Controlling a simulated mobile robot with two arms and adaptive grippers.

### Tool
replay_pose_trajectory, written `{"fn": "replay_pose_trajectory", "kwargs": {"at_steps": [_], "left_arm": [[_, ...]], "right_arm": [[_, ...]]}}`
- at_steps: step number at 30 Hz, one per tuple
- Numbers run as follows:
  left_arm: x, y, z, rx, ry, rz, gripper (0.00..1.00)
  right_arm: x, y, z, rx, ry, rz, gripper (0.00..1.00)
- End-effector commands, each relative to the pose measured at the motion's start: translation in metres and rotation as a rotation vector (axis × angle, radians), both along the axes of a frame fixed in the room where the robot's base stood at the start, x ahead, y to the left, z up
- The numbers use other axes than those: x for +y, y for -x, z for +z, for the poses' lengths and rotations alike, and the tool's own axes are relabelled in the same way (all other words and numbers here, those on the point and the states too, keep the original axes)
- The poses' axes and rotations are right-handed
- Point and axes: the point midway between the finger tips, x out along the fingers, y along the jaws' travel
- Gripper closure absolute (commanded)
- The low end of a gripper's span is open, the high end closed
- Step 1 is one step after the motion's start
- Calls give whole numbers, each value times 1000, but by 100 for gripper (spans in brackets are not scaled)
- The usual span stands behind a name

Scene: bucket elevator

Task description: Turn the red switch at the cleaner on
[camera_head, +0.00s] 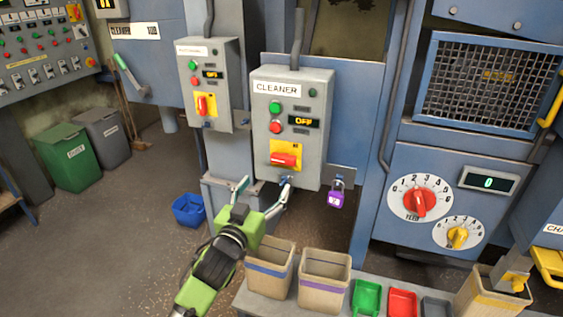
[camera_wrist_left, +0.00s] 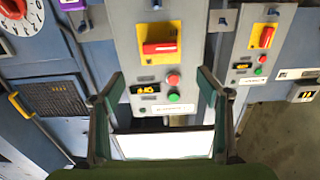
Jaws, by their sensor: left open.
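The grey CLEANER box (camera_head: 311,165) hangs on a blue post in the head view. Its red switch (camera_head: 284,160) lies roughly horizontal on a yellow plate, and its display (camera_head: 303,121) reads OFF. In the left wrist view the box is upside down, with the red switch (camera_wrist_left: 160,47) ahead of the fingers. My left gripper (camera_head: 264,185) is open and empty, with its fingertips low in front of the box. In the left wrist view my left gripper (camera_wrist_left: 162,78) has its fingers spread either side of the box, apart from the switch. My right gripper is not in view.
A similar box (camera_head: 207,85) with a red switch hangs to the left. A purple padlock (camera_head: 337,195) hangs right of the CLEANER box. Paper bins (camera_head: 324,278) and small trays (camera_head: 402,302) stand on a low bench below. A blue bucket (camera_head: 189,211) stands on the floor.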

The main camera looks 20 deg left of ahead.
Motion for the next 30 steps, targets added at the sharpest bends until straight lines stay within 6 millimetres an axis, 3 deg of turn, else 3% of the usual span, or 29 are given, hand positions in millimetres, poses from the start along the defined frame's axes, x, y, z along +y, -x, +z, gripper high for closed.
{"fn": "replay_pose_trajectory", "kwargs": {"at_steps": [21,30], "left_arm": [[-5,-110,1,1,0,-1,31],[-5,-133,-1,2,0,-1,31]], "right_arm": [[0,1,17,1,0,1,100],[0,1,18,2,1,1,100]]}}
